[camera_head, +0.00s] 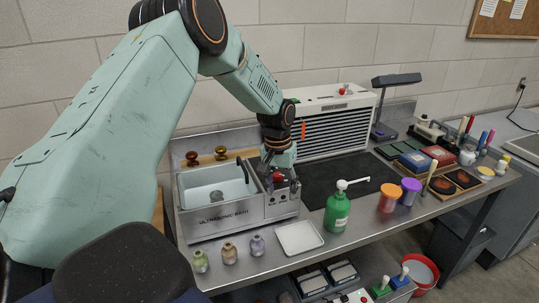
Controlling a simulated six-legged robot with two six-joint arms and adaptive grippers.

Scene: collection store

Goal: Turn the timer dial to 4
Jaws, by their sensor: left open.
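The ultrasonic bath (222,222) is a grey metal tank on the left of the bench, with a control housing on its right end. A red dial (277,177) shows on or just above this housing. Its markings are too small to read, and my gripper partly hides it. My left arm comes in from the left and reaches over the tank. My left gripper (279,174) is open, with its fingers pointing down right at the red dial. Whether the fingers touch the dial, I cannot tell. My right gripper is not in view.
A white tray (299,238), a green pump bottle (337,212) and several small vases (229,253) stand in front of the bath. A louvred white unit (333,125) stands behind. The dark mat (345,178) is mostly clear. Orange (389,198) and purple (410,191) jars stand right.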

